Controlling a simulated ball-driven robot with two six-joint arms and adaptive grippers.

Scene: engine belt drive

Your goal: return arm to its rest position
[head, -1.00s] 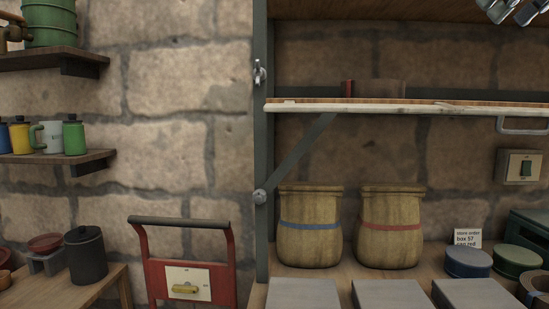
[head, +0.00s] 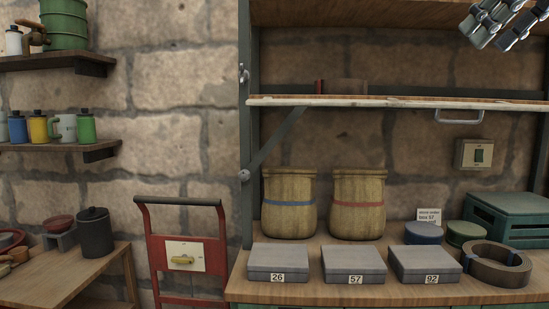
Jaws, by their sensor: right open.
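My right gripper (head: 500,24) shows at the top right corner of the head view, in front of the upper shelf. Its fingers are apart, and nothing shows between them. It is well above the workbench and touches nothing that I can see. The rest of the right arm is cut off by the picture's edge. My left gripper is not in view.
A hinged shelf board (head: 380,102) spans the cabinet below my gripper. On the workbench (head: 400,290) stand two woven baskets (head: 357,205), grey boxes (head: 355,264) numbered 26, 57 and 92, and a coiled belt (head: 497,265). A red cart (head: 188,285) stands left.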

